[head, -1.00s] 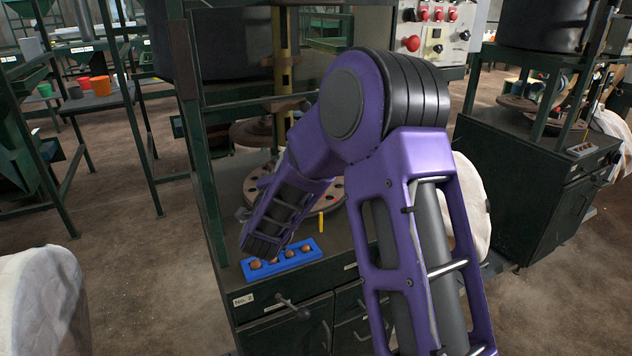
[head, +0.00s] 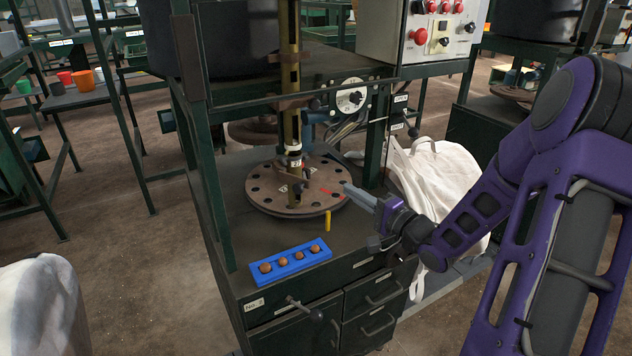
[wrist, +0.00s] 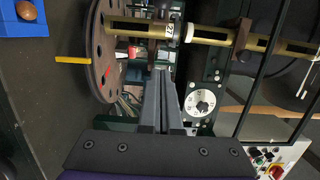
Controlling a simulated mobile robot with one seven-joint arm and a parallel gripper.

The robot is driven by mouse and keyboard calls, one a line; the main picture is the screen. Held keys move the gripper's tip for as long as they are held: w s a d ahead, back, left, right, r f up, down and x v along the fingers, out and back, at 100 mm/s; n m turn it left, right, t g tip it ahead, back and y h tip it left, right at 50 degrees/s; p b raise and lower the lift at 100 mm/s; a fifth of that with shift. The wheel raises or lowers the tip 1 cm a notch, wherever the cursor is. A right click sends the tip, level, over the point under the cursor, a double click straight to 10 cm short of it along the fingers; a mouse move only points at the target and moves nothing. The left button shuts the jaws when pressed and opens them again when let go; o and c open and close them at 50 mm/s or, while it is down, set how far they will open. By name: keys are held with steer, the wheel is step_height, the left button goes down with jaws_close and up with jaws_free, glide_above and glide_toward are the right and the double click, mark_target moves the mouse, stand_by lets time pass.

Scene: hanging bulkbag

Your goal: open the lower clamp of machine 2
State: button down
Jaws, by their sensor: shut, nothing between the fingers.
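Machine 2 is the green cabinet (head: 232,290) with a "No. 2" tag on its front. A vertical brass column (head: 290,85) rises above its round holed disc (head: 265,200). A small dark clamp-like fitting (head: 300,185) sits low on the column, just above the disc; I cannot tell its state. In the wrist view the column (wrist: 205,33) runs sideways, with a red-tipped part (wrist: 122,54) by the disc. My gripper (head: 350,190) is shut and empty, right of the column at the disc's right edge. In the wrist view its fingers (wrist: 162,75) point toward the column's lower part.
A blue tray with brown balls (head: 302,265) and a yellow peg (head: 327,221) are at the cabinet top's front. A dial (head: 350,97) and control box (head: 425,30) stand behind. A dark post (head: 187,100) rises left.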

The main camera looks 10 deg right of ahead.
mark_target(290, 182)
steer(key=w+a+b, duration=0.2)
steer(key=w+a, duration=0.3)
steer(key=a, duration=0.2)
steer(key=shift+w+a, duration=0.2)
steer(key=shift+w, duration=0.05)
